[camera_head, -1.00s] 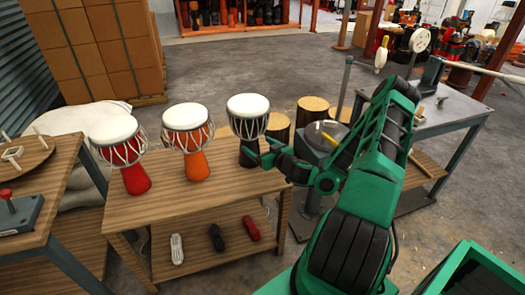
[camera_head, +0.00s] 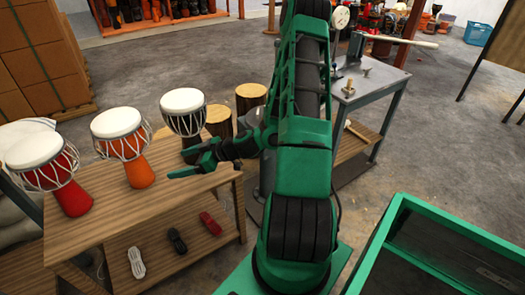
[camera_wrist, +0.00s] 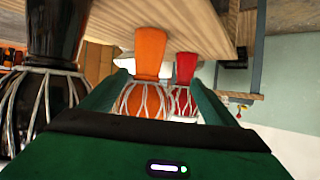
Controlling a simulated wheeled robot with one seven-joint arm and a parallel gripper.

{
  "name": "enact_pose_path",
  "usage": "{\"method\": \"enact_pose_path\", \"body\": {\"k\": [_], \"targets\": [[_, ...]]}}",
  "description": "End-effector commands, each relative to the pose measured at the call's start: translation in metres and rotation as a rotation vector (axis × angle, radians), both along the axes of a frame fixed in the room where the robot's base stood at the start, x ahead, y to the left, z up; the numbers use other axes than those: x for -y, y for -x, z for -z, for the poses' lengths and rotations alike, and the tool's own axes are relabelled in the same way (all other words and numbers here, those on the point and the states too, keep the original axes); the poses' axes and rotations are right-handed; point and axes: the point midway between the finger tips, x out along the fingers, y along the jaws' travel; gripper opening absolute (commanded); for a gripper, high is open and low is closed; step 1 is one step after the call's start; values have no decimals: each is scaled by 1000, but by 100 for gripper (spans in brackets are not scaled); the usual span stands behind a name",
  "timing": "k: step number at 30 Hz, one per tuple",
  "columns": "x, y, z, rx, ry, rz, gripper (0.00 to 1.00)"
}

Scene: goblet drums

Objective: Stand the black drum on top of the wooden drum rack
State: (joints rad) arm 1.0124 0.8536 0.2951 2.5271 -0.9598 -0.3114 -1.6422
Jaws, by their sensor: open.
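The black drum (camera_head: 185,118), with a white head and pale cords, appears to stand upright at the right end of the wooden drum rack's top (camera_head: 130,212). Its lower part is partly hidden by my gripper (camera_head: 187,164) in the head view. My gripper is open and empty, in front of the drum's foot. In the wrist view, which is upside down, the black drum (camera_wrist: 58,30) is close at the left, outside the open fingers (camera_wrist: 152,95). The orange drum (camera_wrist: 150,52) and red drum (camera_wrist: 187,68) show between the fingers, farther off.
The orange drum (camera_head: 140,172) and red drum (camera_head: 73,197) stand on the rack, left of the black one. Coiled cords (camera_head: 177,241) lie on its lower shelf. Log stools (camera_head: 250,95) stand behind. A grey workbench (camera_head: 365,85) and green bin (camera_head: 400,205) are to the right.

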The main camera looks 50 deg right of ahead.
Motion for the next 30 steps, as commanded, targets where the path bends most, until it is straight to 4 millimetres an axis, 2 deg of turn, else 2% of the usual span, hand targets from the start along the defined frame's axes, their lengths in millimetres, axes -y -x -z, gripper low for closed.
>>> {"method": "enact_pose_path", "body": {"k": [3, 6, 14, 20, 30], "targets": [[-16, 21, 0, -121, 43, -94, 81], [-21, 42, 0, -239, 77, -140, 81], [-7, 97, -14, -552, 182, -125, 81], [17, 140, -44, -768, 250, 13, 81], [51, 219, -119, -1028, 254, 428, 81]]}}
